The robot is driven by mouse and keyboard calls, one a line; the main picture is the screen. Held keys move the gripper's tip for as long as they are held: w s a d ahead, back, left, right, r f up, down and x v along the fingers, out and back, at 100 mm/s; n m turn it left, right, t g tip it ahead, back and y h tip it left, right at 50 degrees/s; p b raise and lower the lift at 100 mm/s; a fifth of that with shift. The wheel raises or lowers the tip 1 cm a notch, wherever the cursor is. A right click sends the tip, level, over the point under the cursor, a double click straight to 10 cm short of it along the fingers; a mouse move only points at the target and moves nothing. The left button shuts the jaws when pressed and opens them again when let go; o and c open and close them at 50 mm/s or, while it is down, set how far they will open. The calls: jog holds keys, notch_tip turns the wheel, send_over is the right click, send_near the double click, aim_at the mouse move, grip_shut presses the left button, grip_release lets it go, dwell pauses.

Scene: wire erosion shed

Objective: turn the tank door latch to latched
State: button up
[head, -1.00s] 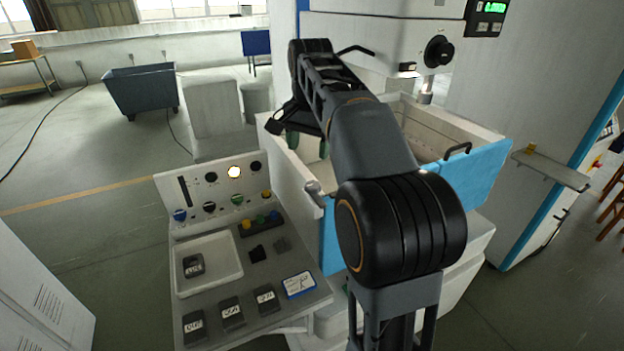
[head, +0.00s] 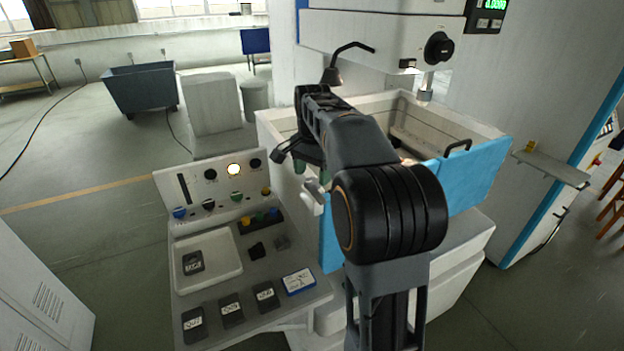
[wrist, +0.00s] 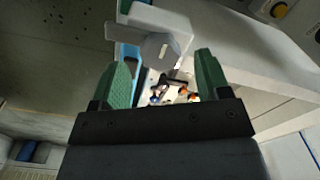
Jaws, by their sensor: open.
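The tank door latch (head: 313,196) is a pale grey handle at the left end of the blue tank door (head: 470,180), on the tank's front corner. In the wrist view the latch (wrist: 160,45) shows a round hub and a blocky arm, just beyond my fingertips. My gripper (wrist: 162,72) is open, with its two green fingers apart and nothing between them that I can see held. In the head view my gripper (head: 308,168) is just above the latch, partly hidden by my arm. I cannot tell whether the fingers touch the latch.
The white tank (head: 275,125) stands behind the door, with a dark door handle (head: 457,147) on top. A control console (head: 255,285) with knobs, a white tray (head: 208,262) and labelled dark blocks is close on the left. A small shelf (head: 550,168) juts out at the right.

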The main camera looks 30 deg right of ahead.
jog(key=shift+f, duration=1.1)
jog(key=c, duration=0.9)
jog(key=shift+c, duration=0.2)
